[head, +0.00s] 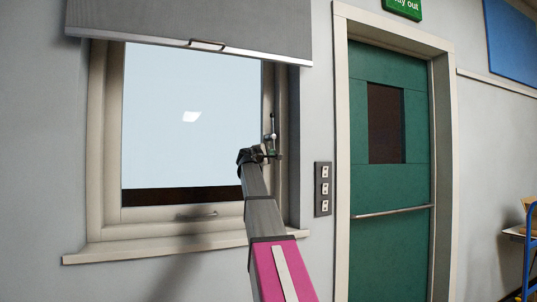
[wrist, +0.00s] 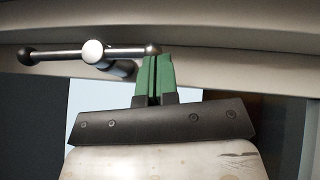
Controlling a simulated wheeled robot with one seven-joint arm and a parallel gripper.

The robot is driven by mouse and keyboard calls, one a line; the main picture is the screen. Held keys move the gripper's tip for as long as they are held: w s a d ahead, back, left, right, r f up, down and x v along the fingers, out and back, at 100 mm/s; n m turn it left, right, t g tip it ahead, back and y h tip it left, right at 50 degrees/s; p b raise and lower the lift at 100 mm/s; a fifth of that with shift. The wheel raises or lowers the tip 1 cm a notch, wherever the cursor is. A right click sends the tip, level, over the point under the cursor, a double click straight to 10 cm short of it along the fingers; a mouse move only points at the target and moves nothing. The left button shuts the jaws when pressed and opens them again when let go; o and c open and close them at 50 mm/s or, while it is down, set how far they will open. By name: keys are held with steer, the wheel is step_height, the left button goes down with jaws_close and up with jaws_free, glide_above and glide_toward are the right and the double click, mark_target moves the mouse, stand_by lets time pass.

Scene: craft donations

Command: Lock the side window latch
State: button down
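The side window (head: 190,120) has a cream frame, and its latch is on the right side of that frame. The latch (head: 272,122) is a metal lever standing about upright in the head view. In the wrist view the latch lever (wrist: 65,54) runs sideways, with ball ends and a pale round pivot. My gripper (head: 270,142) is at the latch. In the wrist view the green fingers of my gripper (wrist: 154,60) are close together, with only a thin dark gap. Their tips are at the lever's right ball end, seemingly beside it; contact is unclear.
A grey blind (head: 190,22) hangs over the window top. A switch panel (head: 323,188) and a green door (head: 385,235) are to the right.

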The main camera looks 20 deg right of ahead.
mark_target(281, 152)
steer(key=shift+d, duration=0.15)
steer(key=shift+d+f, duration=0.2)
steer(key=shift+d, duration=0.6)
steer(key=shift+d+r, duration=0.1)
steer(key=shift+d, duration=1.1)
steer(key=shift+a, duration=0.1)
